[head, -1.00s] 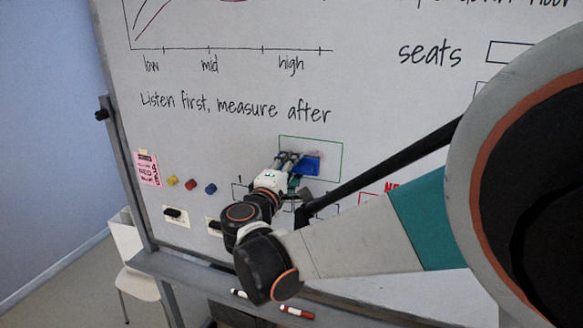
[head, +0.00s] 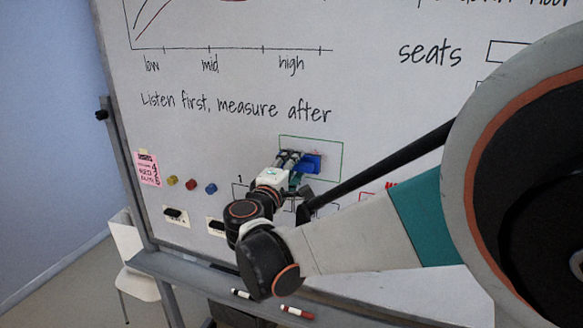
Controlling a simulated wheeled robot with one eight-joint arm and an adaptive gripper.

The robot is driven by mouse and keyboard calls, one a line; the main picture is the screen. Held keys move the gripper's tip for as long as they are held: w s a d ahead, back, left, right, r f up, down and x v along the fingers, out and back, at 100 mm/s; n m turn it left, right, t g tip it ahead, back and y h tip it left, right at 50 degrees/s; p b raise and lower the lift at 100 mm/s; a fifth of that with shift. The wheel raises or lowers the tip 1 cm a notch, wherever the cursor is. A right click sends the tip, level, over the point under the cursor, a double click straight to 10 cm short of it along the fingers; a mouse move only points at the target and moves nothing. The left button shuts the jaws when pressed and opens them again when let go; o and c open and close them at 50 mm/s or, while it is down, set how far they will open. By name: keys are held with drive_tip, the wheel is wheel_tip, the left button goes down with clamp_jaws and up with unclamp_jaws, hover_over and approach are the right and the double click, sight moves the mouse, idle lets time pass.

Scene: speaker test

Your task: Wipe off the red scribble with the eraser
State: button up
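My gripper (head: 297,161) is at the whiteboard (head: 230,70), at the left part of a green outlined rectangle (head: 341,160). Its fingers are shut on a blue eraser (head: 313,164), which lies inside the rectangle, at or very close to the board surface. Whether it is pressed on the board cannot be told. I cannot make out a clear red scribble in the rectangle; at most a faint reddish trace shows at the eraser's upper edge. The fingers and eraser hide part of the rectangle.
Yellow (head: 172,180), red (head: 191,184) and blue (head: 210,188) magnets and a pink note (head: 147,169) are left of the gripper. A red marker (head: 297,312) and a black-capped marker (head: 242,293) lie on the tray below. Red writing (head: 391,184) is partly hidden by my arm.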

drive_tip(key=shift+w+d, duration=0.2)
drive_tip(key=shift+w, duration=0.3)
drive_tip(key=s+d+b, duration=0.1)
drive_tip(key=s+d, duration=0.1)
drive_tip(key=d, duration=0.5)
drive_tip(key=shift+s, duration=0.35)
idle(0.5)
drive_tip(key=shift+a, duration=0.1)
drive_tip(key=shift+w+a+b, duration=0.35)
drive_tip(key=shift+w+a, duration=0.1)
drive_tip(key=shift+a, duration=0.7)
drive_tip(key=shift+w+a+b, duration=0.3)
drive_tip(key=shift+w+a, duration=0.2)
drive_tip(key=shift+a, duration=0.6)
drive_tip(key=shift+w+a+b, duration=0.35)
drive_tip(key=shift+w+a, duration=0.1)
drive_tip(key=shift+a, duration=0.7)
drive_tip(key=shift+s, duration=0.1)
drive_tip(key=shift+v, duration=2.95)
